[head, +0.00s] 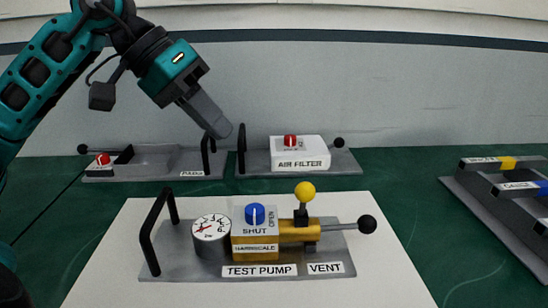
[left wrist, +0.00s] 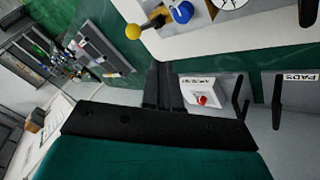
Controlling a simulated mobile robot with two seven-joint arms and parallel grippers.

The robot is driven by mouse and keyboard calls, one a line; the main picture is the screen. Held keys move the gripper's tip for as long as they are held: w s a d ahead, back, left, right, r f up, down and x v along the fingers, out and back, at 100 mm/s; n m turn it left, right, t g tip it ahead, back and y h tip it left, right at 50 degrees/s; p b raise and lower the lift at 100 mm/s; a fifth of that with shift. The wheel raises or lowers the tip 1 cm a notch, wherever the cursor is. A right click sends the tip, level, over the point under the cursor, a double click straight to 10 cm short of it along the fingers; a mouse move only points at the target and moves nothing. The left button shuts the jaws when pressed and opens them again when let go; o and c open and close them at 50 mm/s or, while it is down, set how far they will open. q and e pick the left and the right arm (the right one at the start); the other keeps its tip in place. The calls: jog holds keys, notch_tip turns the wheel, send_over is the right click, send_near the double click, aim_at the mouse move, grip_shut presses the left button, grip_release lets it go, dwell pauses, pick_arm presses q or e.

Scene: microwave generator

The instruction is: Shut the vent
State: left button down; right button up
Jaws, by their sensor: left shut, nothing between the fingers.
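The test pump (head: 255,235) stands on a white board in the middle of the head view. It has a dial gauge (head: 211,229), a blue knob (head: 255,215) between SHUT and OPEN labels, and a brass block with a yellow ball lever (head: 305,192). A black ball handle (head: 367,224) sticks out at its right, near the VENT label (head: 325,268). My left gripper (head: 222,128) is shut and empty, above and behind the pump, apart from it. In the left wrist view the yellow ball (left wrist: 133,32) and blue knob (left wrist: 182,12) show beyond the fingers (left wrist: 163,85). My right gripper is out of view.
Behind the pump are an AIR FILTER unit (head: 300,154) with a red knob and a PADS tray (head: 150,163). A grey rack with labelled bars (head: 505,205) stands at the right. The pump's black carrying handle (head: 152,232) rises at its left.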

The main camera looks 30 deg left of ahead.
aim_at(304, 202)
pick_arm(q)
jog(key=x, duration=0.3)
jog(key=p+x, duration=0.1)
jog(key=x, duration=0.6)
jog(key=shift+w+p, duration=0.3)
jog(key=shift+w, duration=0.05)
jog(key=shift+d+p, duration=0.55)
jog(key=shift+d, duration=0.6)
jog(key=shift+d+f, duration=0.15)
jog(key=shift+d, duration=0.5)
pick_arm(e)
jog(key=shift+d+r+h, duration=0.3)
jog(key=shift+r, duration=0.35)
